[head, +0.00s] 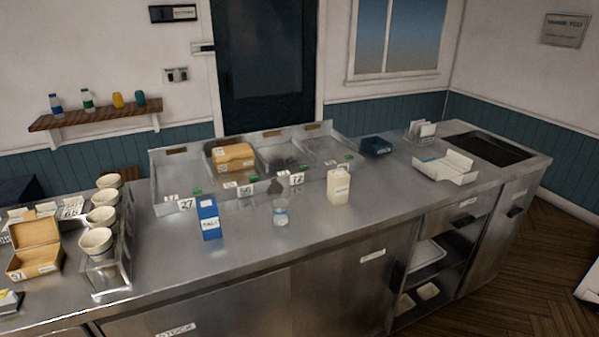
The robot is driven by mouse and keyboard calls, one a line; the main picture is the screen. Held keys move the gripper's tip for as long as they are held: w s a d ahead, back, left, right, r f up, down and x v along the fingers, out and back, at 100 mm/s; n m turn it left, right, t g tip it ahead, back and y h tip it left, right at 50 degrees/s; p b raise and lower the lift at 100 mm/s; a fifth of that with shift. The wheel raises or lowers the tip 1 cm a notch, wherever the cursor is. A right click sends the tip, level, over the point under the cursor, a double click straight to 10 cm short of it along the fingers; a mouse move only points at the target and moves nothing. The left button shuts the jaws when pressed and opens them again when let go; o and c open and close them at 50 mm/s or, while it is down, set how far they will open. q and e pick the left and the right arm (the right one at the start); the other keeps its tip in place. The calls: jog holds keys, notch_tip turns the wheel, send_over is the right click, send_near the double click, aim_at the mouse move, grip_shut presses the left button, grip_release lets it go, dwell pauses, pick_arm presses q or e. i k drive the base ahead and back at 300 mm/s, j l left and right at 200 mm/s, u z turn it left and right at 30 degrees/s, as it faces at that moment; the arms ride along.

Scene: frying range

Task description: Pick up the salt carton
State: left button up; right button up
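The salt carton (209,218) is a tall blue box with a white label on its front. It stands upright on the steel counter (255,262), left of the middle, just in front of the metal bins. Neither of my grippers shows in the head view, and nothing touches the carton.
A clear container with a label (281,213) and a cream bottle (339,187) stand to the right of the carton. Divided bins (172,207) with number tags lie behind it. Stacked bowls (96,241) and an open cardboard box (36,259) are at left. Counter front is clear.

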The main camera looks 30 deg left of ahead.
aim_at(207, 208)
jog(key=u, duration=1.45)
jog(key=i+j, duration=0.2)
jog(key=j+z, duration=0.05)
